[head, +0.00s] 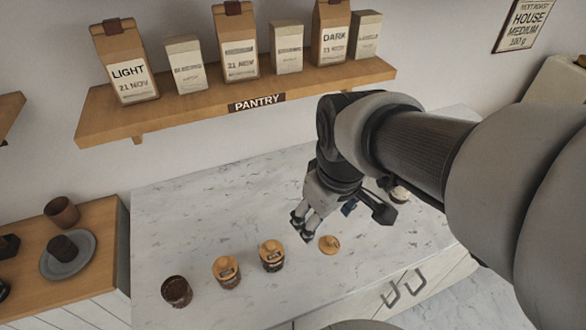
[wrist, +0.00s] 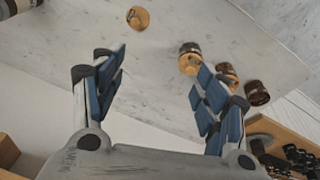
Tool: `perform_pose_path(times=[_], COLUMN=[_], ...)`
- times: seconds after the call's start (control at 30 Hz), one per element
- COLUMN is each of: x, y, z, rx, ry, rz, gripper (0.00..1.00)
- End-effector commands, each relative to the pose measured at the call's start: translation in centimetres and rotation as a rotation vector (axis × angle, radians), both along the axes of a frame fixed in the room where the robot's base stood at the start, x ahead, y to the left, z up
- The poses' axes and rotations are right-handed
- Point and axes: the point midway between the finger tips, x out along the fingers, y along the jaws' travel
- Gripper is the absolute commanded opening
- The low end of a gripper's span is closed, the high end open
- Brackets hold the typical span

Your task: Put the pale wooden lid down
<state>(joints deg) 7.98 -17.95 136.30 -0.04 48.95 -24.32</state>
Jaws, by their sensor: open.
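The pale wooden lid (head: 329,244) lies on the marble counter, to the right of the row of jars. It also shows in the wrist view (wrist: 138,18), near the top and beyond the fingertips. My gripper (head: 298,228) is open and empty above the counter, apart from the lid, which is to its right in the head view. In the wrist view its two blue-padded fingers (wrist: 158,72) are spread wide with nothing between them.
An open dark jar (head: 176,291) and two lidded jars (head: 227,271) (head: 272,256) stand left of the lid. A pantry shelf (head: 160,122) with bags hangs above. A wooden surface (head: 92,282) with a plate and cups is at left. The counter's left back is clear.

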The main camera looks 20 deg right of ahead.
Motion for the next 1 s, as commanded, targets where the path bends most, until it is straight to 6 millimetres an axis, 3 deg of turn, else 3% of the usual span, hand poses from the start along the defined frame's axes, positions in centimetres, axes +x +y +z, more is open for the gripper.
perform_pose_path(times=[0.1, 0.33, 1.0], x=[-3.1, -6.8, -7.3], y=[2.0, 3.7, 3.9], z=[2.2, 3.5, 3.6], rx=[0.035, 0.103, 0.118], ry=[-0.090, -0.180, -0.192], rz=[-0.104, -0.241, -0.268], gripper=[0.67, 0.67, 0.67])
